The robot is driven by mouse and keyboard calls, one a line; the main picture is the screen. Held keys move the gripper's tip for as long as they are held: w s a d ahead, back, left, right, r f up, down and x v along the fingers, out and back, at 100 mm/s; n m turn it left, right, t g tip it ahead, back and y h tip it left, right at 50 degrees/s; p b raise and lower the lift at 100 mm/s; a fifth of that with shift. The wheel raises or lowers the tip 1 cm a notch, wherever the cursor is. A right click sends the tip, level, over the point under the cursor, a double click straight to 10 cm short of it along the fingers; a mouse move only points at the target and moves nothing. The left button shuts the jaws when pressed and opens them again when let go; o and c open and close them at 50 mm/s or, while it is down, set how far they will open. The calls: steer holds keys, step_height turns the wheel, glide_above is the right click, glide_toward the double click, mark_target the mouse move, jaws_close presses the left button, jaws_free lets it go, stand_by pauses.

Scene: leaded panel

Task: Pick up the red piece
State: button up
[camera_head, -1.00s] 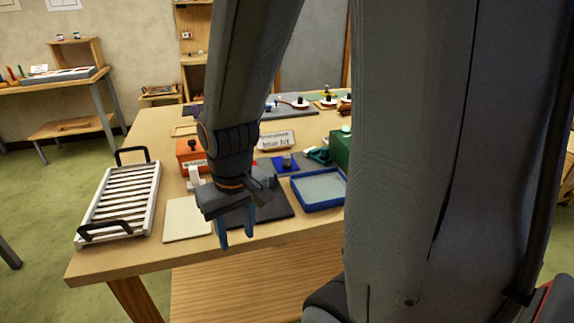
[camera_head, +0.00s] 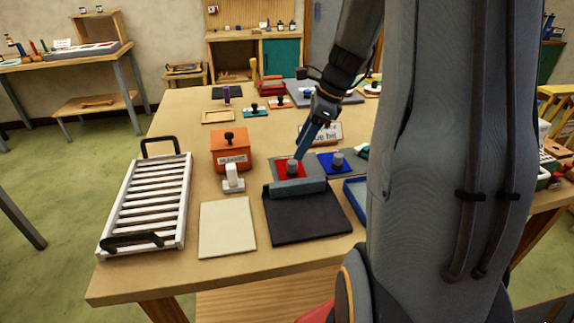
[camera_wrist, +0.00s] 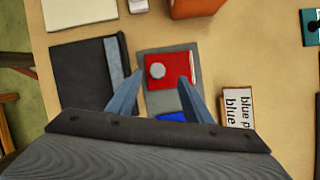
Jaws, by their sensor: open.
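The red piece (camera_head: 281,170) is a flat red square with a grey knob on top, lying on a grey mat on the table. In the wrist view the red piece (camera_wrist: 178,75) lies ahead of and between the two fingers. My gripper (camera_head: 300,157) is above it, with the fingers pointing down. In the wrist view my gripper (camera_wrist: 155,82) shows its two fingers apart, with nothing held between them. In the head view one finger partly overlaps the area beside the knob. I cannot tell the exact height gap.
A blue piece (camera_head: 328,165) with a grey knob sits just right of the red one. A dark padded mat (camera_head: 305,222) lies in front, an orange box (camera_head: 230,154) at left. A white slatted rack (camera_head: 150,202) and a pale board (camera_head: 226,238) are further left. A sign (camera_head: 331,131) stands behind.

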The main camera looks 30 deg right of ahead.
mark_target(292, 161)
steer(key=p+x, duration=0.1)
steer(key=x, duration=0.6)
steer(key=shift+s+a+f+p, duration=0.1)
steer(key=shift+a+p, duration=0.1)
steer(key=shift+p, duration=0.2)
steer(key=shift+c, duration=0.4)
steer(key=c, duration=1)
